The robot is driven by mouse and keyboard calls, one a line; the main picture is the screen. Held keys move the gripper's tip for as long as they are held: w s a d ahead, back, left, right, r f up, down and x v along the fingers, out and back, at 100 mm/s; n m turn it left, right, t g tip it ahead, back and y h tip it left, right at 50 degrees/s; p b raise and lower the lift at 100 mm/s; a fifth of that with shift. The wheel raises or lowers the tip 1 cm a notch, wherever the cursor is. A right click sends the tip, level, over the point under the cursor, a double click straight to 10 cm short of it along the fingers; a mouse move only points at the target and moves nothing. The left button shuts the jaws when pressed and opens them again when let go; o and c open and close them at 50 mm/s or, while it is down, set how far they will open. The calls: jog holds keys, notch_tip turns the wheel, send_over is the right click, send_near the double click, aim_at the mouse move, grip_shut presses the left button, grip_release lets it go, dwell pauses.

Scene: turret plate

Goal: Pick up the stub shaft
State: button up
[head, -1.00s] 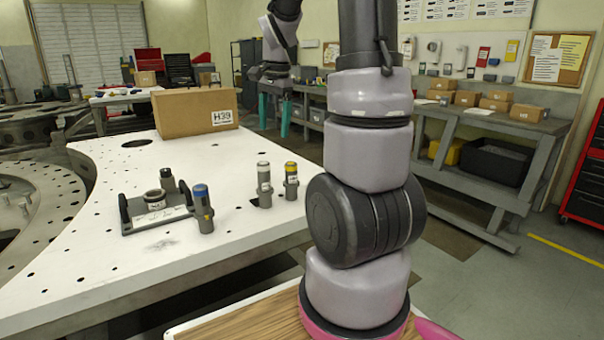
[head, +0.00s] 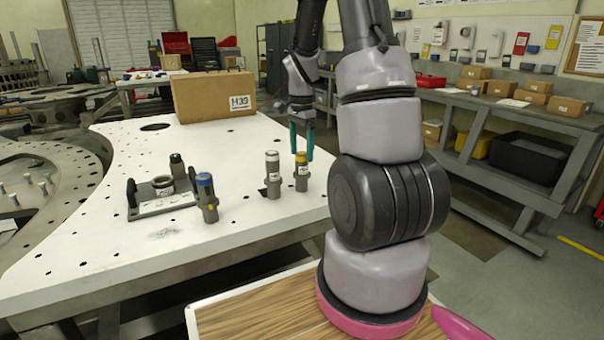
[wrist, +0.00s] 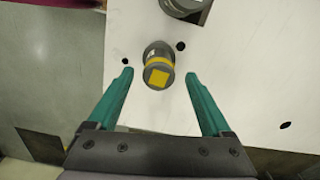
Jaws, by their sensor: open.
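Several upright grey cylindrical parts stand on the white plate (head: 235,240); which one is the stub shaft is not marked by name. A yellow-banded one (head: 301,174) stands near the right edge, beside a white-topped one (head: 272,174). A blue-topped one (head: 206,197) stands further left. My gripper (head: 302,157) is open and empty, fingers pointing down over the yellow-banded part. In the wrist view, that part, with a yellow square on top (wrist: 158,76), lies between and slightly beyond the two teal fingertips, apart from both. The white-topped part shows partly at the top edge (wrist: 183,6).
A dark fixture (head: 165,206) with a ring and a dark-topped cylinder (head: 178,168) stands left of the blue-topped part. A cardboard box marked H39 (head: 205,100) sits at the back of the plate. The plate's front middle is clear.

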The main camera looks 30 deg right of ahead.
aim_at(302, 172)
jog(key=shift+s+f, duration=0.1)
jog(key=shift+f, duration=1.35)
grip_shut()
jog(key=shift+r, duration=0.1)
